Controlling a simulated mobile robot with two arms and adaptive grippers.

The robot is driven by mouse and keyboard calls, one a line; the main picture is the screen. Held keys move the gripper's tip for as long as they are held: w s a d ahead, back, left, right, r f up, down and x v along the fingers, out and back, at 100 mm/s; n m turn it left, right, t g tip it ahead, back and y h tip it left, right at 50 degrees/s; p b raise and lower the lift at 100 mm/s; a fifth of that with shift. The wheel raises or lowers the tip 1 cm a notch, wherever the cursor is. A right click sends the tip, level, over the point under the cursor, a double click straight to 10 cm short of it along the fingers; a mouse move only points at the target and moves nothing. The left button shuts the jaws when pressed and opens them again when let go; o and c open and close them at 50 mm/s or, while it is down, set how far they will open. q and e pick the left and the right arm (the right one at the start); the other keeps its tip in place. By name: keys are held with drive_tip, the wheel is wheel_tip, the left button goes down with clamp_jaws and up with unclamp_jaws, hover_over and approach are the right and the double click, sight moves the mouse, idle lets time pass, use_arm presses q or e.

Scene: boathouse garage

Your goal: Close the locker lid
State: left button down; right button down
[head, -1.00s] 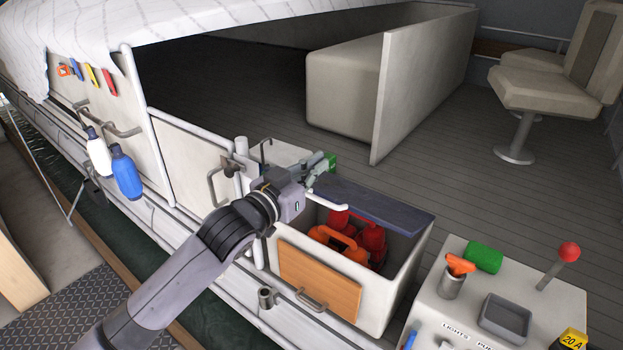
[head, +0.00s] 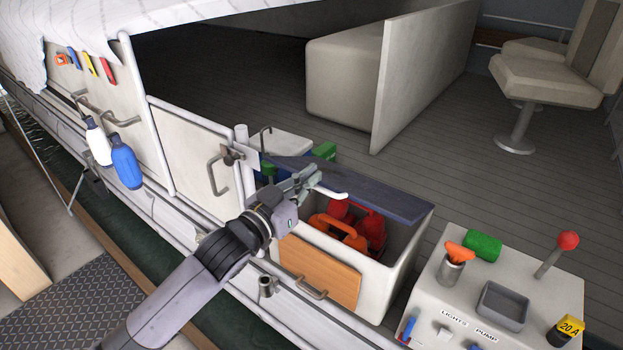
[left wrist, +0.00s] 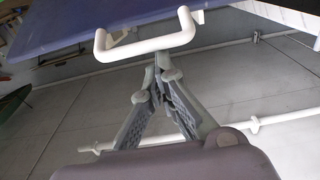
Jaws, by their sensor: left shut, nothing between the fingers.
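The locker (head: 385,290) is an open-topped white box at the boat's side. Its dark blue lid (head: 385,203) stands partly open over the far side, and the front of the opening is uncovered. A white bar handle (head: 330,191) is on the lid's near edge; in the left wrist view the handle (left wrist: 150,52) hangs at the edge of the blue lid (left wrist: 85,28). My left gripper (head: 311,176) is shut and empty, beside the handle. In the left wrist view its closed tips (left wrist: 163,66) are close to the handle bar; I cannot tell whether they touch.
Red containers (head: 371,230) and an orange item (head: 338,232) lie inside the locker. A wooden panel (head: 320,272) is on its front. A console (head: 440,295) with a red-knobbed lever (head: 557,255) stands to the right. A cabin door (head: 190,150) is to the left.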

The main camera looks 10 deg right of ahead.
use_arm(q)
wheel_tip(320, 180, down, 14)
drive_tip(key=s+a+t+h+b, duration=0.2)
drive_tip(key=a+t+h+b, duration=0.1)
drive_tip(key=b, duration=1.3)
drive_tip(key=shift+s+f, duration=0.25)
drive_tip(key=shift+s, duration=0.15)
